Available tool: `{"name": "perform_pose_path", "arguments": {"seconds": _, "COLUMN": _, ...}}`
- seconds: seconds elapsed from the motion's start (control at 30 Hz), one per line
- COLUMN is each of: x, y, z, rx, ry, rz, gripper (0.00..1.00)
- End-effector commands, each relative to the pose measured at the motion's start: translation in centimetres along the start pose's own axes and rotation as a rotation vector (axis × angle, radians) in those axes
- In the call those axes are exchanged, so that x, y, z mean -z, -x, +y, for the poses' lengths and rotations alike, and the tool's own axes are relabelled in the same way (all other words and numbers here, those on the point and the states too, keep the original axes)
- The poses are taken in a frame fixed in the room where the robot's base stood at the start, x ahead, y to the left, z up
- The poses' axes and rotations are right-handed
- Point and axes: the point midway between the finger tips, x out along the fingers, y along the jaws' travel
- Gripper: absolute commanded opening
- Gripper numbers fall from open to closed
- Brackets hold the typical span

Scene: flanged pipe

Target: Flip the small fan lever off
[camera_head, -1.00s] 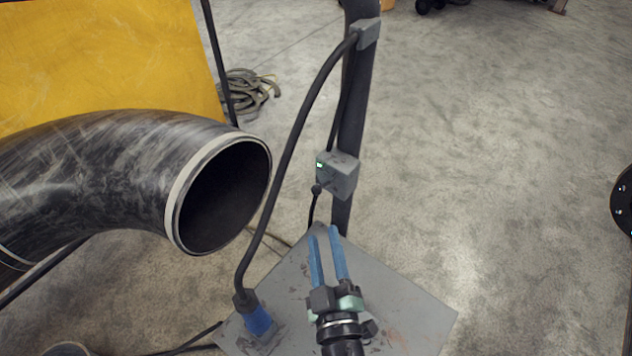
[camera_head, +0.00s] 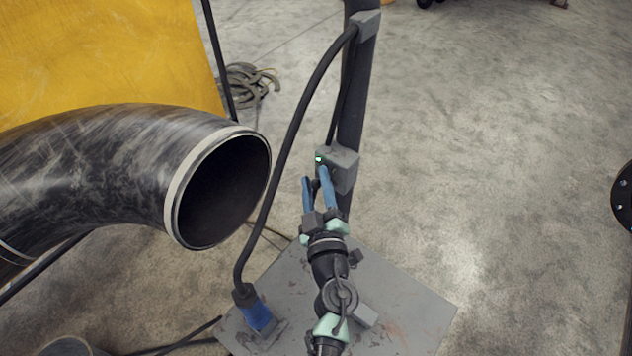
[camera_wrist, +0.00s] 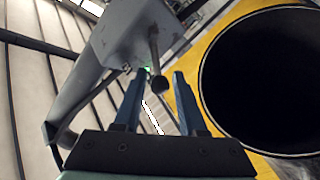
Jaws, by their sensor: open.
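The small grey switch box (camera_head: 344,170) is fixed to the dark upright post and has a small lit green-white light on its face. Its lever (camera_wrist: 154,48) shows in the wrist view as a thin rod with a dark round knob (camera_wrist: 160,85). My gripper (camera_head: 314,176) is open just in front of the box, its blue fingers pointing at it. In the wrist view the knob appears in the gap between the two fingers (camera_wrist: 160,76), with no clear contact. In the head view the fingers largely hide the lever.
A large black pipe elbow (camera_head: 110,160) opens close to the left of my gripper; its mouth also fills the right of the wrist view. A thick black cable (camera_head: 289,130) curves down to a blue plug (camera_head: 256,316) on the grey base plate (camera_head: 410,310).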

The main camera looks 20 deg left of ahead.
Motion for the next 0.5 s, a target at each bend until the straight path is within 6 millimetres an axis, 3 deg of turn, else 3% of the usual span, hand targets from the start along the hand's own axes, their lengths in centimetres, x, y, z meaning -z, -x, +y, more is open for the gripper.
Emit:
{"name": "perform_pose_path", "arguments": {"seconds": 0.07, "x": 0.02, "y": 0.01, "z": 0.01, "rx": 0.0, "ry": 0.0, "rz": 0.0, "gripper": 0.41}}
{"name": "perform_pose_path", "arguments": {"seconds": 0.3, "x": 0.02, "y": 0.02, "z": 0.03, "rx": 0.0, "ry": 0.0, "rz": 0.0, "gripper": 0.0}}
{"name": "perform_pose_path", "arguments": {"seconds": 0.5, "x": 0.01, "y": 0.03, "z": 0.03, "rx": -0.001, "ry": 0.001, "rz": 0.001, "gripper": 0.0}}
